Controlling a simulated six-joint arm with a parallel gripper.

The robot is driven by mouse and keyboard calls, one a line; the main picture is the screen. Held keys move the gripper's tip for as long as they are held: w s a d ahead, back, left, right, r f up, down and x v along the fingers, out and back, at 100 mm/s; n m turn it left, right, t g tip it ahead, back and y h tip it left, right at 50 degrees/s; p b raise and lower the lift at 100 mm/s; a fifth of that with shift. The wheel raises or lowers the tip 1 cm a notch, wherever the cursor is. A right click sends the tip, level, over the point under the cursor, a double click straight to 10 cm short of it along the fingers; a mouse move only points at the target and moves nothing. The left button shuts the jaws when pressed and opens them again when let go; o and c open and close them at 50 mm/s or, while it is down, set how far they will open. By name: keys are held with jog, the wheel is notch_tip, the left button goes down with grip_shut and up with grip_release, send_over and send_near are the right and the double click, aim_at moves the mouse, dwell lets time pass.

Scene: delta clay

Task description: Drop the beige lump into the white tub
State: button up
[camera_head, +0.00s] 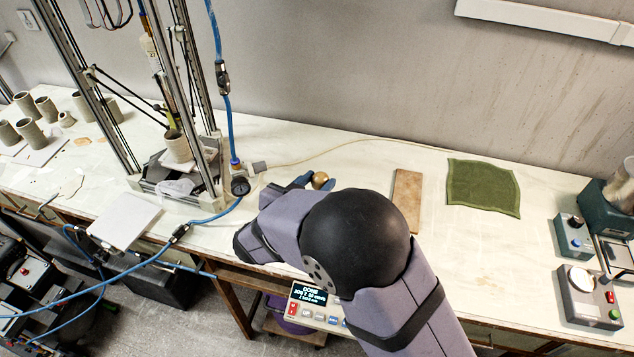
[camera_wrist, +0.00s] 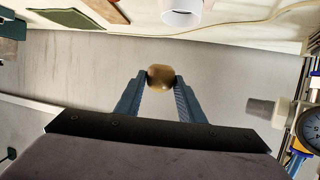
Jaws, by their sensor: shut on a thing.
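My gripper (camera_wrist: 160,80) is shut on the beige lump (camera_wrist: 160,77), which looks brownish, rounded and glossy and sits between the fingertips. The head view shows the lump (camera_head: 320,180) at the blue fingertips, left of a wooden board, with the rest of my gripper mostly hidden behind my arm. A white round-walled vessel, apparently the white tub (camera_wrist: 182,14), shows at the top of the wrist view, partly cut off. It is apart from the lump. The tub is not visible in the head view, where my arm covers part of the bench.
A wooden board (camera_head: 407,200) and a green cloth (camera_head: 483,186) lie right of my gripper. A tall printer frame with a clay pot (camera_head: 177,146) stands left. A pressure gauge (camera_head: 240,186) and blue hose are near. Control boxes (camera_head: 588,297) sit at the right.

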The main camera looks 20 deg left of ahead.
jog(key=shift+f+b, duration=1.2)
jog(key=shift+f, duration=0.3)
jog(key=o, duration=1.2)
jog(key=shift+b+v, duration=1)
jog(key=shift+v, duration=2.7)
